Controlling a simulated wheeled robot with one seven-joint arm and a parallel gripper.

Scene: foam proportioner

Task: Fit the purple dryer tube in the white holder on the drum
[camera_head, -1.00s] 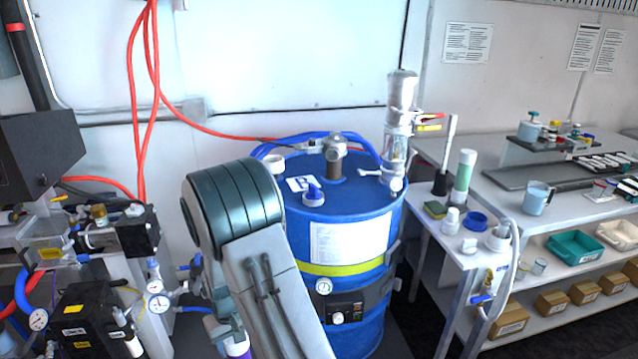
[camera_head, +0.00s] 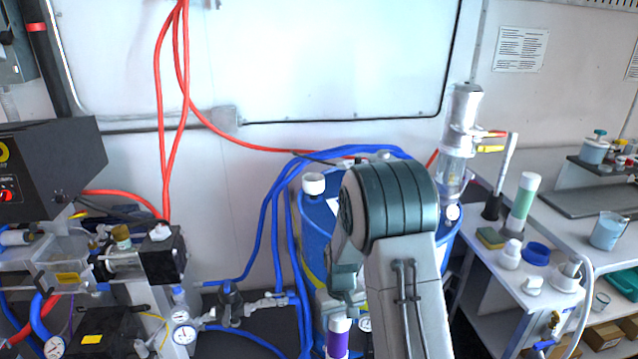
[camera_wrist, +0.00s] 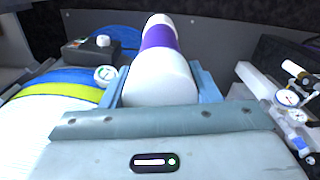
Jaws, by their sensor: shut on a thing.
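The purple dryer tube (camera_head: 337,343), white-ended with a purple band, hangs low in front of the drum in the head view, its lower part cut off. In the wrist view the tube (camera_wrist: 157,50) stretches away from my gripper (camera_wrist: 160,88), whose blue-grey fingers are shut on its near white end. The blue drum (camera_head: 318,220) is largely hidden behind my arm. A white round open-topped cup (camera_head: 313,184), possibly the holder, sits at the drum's top left edge, above and apart from the tube.
Blue hoses (camera_head: 275,225) loop beside and behind the drum. A clear cylinder assembly (camera_head: 457,150) stands at the drum's right. A gauge and pump bench (camera_head: 90,280) is at left. A green-banded tube (camera_head: 521,203) stands on the right side table.

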